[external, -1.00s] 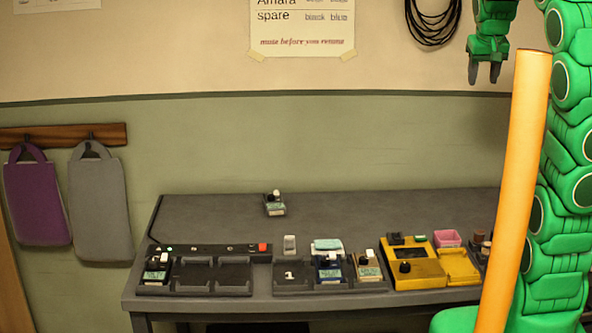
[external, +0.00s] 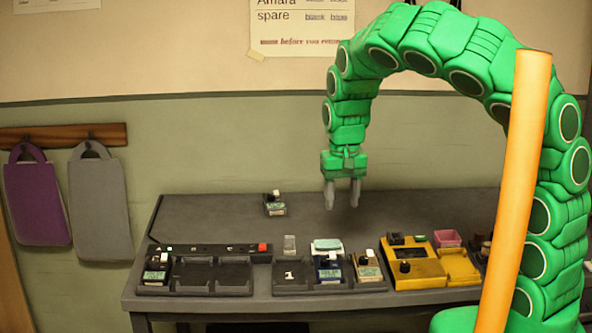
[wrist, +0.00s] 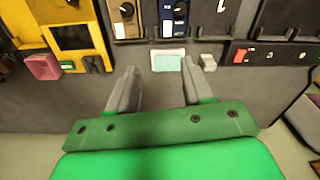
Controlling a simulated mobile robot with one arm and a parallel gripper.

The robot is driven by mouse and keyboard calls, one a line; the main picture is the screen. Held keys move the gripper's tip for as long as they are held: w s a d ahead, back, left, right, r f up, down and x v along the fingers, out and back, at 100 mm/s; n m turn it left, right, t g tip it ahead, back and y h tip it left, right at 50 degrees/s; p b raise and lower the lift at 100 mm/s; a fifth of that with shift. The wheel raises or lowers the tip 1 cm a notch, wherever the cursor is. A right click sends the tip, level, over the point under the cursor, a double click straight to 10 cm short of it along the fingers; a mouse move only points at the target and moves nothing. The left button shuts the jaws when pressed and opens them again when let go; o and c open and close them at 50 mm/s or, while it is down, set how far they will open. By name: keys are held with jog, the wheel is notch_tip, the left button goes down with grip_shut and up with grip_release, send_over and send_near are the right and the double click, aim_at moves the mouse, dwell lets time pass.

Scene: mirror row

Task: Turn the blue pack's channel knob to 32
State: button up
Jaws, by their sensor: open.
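The blue pack (external: 328,270) sits at the table's front, between the slot marked 1 and a tan pack (external: 367,270). My gripper (external: 342,196) points down, open and empty, above the table and apart from the blue pack. In the wrist view its two fingers (wrist: 158,80) are spread, with the pack beyond them.
A pale cloth or pad (external: 327,245) lies right behind the blue pack. A yellow box (external: 418,270) and pink bin (external: 447,238) stand to the right. A black charger row (external: 212,277) is at left, and another pack (external: 274,205) at the back. An orange post (external: 515,190) stands in front.

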send_over(325, 259)
jog(key=shift+g, duration=0.3)
notch_tip(325, 259, down, 5)
jog(key=shift+s+r, duration=0.1)
jog(key=shift+r, duration=0.05)
jog(key=shift+f, duration=3.8)
jog(key=shift+c, duration=0.5)
grip_shut()
